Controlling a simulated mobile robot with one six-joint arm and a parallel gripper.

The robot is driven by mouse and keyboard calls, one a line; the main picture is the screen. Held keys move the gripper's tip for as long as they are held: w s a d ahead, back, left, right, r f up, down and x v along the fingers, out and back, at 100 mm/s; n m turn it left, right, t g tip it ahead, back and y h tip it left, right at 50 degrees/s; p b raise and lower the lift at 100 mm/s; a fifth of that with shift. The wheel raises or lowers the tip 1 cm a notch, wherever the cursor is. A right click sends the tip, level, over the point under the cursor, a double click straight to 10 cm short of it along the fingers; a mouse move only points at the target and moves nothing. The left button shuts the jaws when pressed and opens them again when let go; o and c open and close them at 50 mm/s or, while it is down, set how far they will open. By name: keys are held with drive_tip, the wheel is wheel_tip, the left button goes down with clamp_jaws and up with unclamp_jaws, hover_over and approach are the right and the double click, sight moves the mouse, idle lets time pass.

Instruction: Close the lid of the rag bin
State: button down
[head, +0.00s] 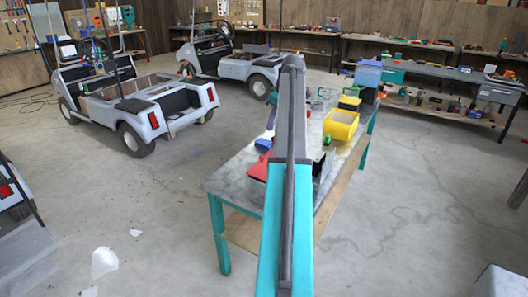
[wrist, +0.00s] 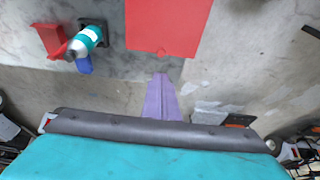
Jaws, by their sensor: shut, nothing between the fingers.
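A flat red panel (wrist: 167,27), which looks like a bin lid, spans the top middle of the wrist view and is cut off by its upper edge. In the head view a red patch (head: 257,169) shows at the near left of the bench, partly hidden by my arm. My gripper (wrist: 161,76), with purple fingers, is shut and empty. In the wrist picture its tips are just below the red panel, apart from it.
In the wrist view a teal-and-white can (wrist: 86,42) stands left of the panel beside a red piece (wrist: 50,40) and a blue one (wrist: 84,65). A yellow bin (head: 341,125) stands farther along the bench (head: 226,183). Carts (head: 150,105) stand at the left; floor right of the bench is clear.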

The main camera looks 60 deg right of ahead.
drive_tip(key=p, duration=0.4)
hover_over(261, 156)
drive_tip(key=s, duration=0.2)
wheel_tip(261, 156, down, 10)
drive_tip(key=shift+s+d+p+x, duration=0.1)
drive_tip(key=shift+p+x, duration=0.1)
drive_tip(key=shift+x, duration=0.65)
drive_tip(key=shift+s+d+p+x, duration=0.1)
drive_tip(key=shift+d+p+x, duration=0.1)
drive_tip(key=shift+x, duration=0.65)
drive_tip(key=shift+f, duration=0.2)
drive_tip(key=shift+b+x, duration=0.85)
drive_tip(key=shift+x, duration=0.35)
drive_tip(key=shift+a+r, duration=0.1)
drive_tip(key=shift+a, duration=0.1)
